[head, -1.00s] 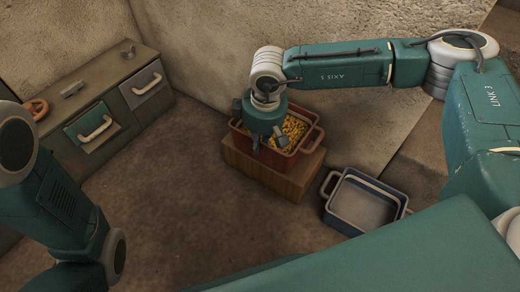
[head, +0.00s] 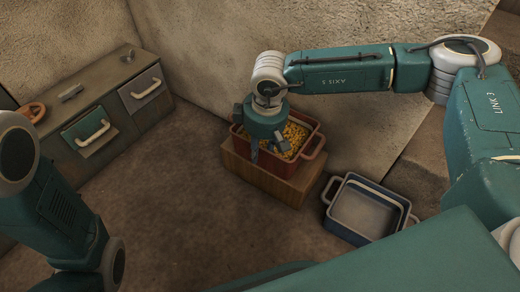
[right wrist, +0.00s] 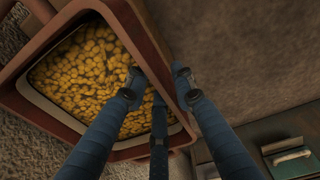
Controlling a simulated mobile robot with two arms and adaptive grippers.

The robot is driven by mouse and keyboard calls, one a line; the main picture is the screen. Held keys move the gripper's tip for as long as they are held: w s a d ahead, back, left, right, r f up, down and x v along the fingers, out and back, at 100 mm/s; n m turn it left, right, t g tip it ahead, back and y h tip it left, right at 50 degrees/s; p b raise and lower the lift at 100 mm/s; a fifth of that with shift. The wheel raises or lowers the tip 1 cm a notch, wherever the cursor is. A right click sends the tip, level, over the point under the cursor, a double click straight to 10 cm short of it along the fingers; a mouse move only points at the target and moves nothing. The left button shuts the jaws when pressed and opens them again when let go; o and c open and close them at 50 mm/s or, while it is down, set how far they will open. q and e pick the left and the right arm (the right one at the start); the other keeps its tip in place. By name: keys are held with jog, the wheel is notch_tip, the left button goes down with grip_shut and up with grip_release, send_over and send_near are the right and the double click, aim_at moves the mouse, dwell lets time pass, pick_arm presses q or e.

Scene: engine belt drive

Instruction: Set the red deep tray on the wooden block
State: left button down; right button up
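The red deep tray (head: 312,147), filled with small yellow pieces, sits on the wooden block (head: 262,179) in the head view. In the right wrist view the tray (right wrist: 32,95) fills the left side. My right gripper (head: 268,148) is low over the tray's left part. In the right wrist view its spread fingers (right wrist: 160,80) are on either side of a tray wall. I cannot tell whether they touch it. My left arm is at the left edge of the head view, its gripper out of view.
An empty blue tray (head: 340,226) with handles lies on the floor right of the block. A drawer cabinet (head: 116,118) stands at the left, with an orange ring (head: 33,111) on it. Walls rise behind. The floor left of the block is clear.

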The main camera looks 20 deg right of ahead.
jog(key=r+p, duration=0.2)
jog(key=r, duration=0.1)
jog(key=s+r+p, duration=0.1)
jog(key=r+p, duration=0.1)
jog(key=r, duration=0.2)
jog(key=r+p, duration=0.2)
jog(key=r, duration=0.2)
jog(key=shift+s+d, duration=0.15)
jog(key=shift+d, duration=0.05)
jog(key=shift+s+r+p, duration=0.1)
jog(key=shift+r+p, duration=0.25)
jog(key=shift+r, duration=0.1)
